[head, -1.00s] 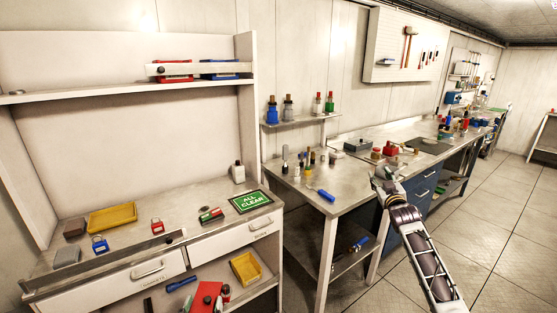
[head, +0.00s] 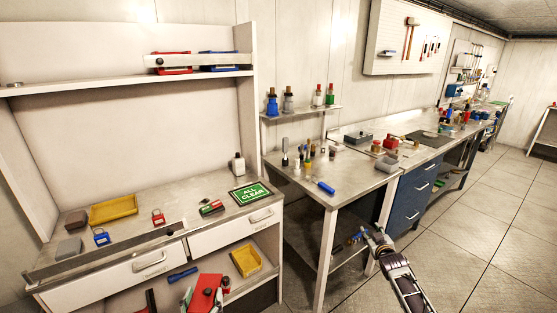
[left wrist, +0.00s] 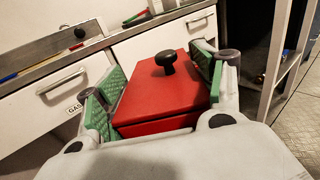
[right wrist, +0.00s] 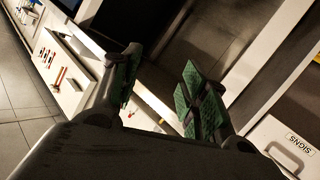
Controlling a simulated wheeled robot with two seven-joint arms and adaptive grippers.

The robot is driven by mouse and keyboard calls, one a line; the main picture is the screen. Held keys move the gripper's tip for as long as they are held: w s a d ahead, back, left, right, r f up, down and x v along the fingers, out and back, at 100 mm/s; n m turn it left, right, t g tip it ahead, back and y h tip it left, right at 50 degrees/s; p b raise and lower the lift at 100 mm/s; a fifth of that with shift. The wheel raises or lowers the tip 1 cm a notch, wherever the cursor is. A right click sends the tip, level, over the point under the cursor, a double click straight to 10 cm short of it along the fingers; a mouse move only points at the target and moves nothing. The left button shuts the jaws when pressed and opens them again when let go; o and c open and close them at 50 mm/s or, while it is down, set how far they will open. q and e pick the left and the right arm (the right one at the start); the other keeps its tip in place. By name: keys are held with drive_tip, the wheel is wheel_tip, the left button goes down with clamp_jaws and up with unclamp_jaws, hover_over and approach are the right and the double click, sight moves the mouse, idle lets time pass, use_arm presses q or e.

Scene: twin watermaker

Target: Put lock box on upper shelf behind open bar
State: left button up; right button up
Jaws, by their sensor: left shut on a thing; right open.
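The red lock box (head: 206,291) with a black knob is at the bottom of the head view, in front of the left bench. My left gripper (left wrist: 160,88) is shut on its sides, with green pads against it in the left wrist view. The upper shelf (head: 110,84) runs above the bench. A metal bar (head: 197,61) spans its right part, with a red box (head: 173,70) and a blue box (head: 220,67) partly hidden behind it. My right gripper (head: 376,240) is open and empty, low in front of the right-hand workbench.
The bench top holds a yellow tray (head: 113,209), a blue padlock (head: 101,238), a red padlock (head: 158,217) and a green sign (head: 250,193). A second bar (head: 110,254) runs along its front edge. The upper shelf's left and middle are mostly clear.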

drive_tip(key=s+a+f+g, duration=0.1)
drive_tip(key=s+f+g, duration=0.1)
drive_tip(key=s+f, duration=0.85)
drive_tip(key=s+a+f+g, duration=0.1)
drive_tip(key=s+f+g, duration=0.1)
drive_tip(key=s+f, duration=0.8)
drive_tip(key=s+f+g, duration=0.3)
drive_tip(key=s+f, duration=0.3)
drive_tip(key=f, duration=0.9)
drive_tip(key=s+a+f+g, duration=0.1)
drive_tip(key=s+f, duration=0.5)
drive_tip(key=s, duration=0.8)
drive_tip(key=s+a+f+g, duration=0.1)
drive_tip(key=s+f+g, duration=0.2)
drive_tip(key=s, duration=1.1)
drive_tip(key=s+a+f+g, duration=0.2)
drive_tip(key=s+f, duration=0.7)
drive_tip(key=s, duration=0.6)
drive_tip(key=shift+g+y, duration=0.3)
drive_tip(key=shift+w, duration=0.1)
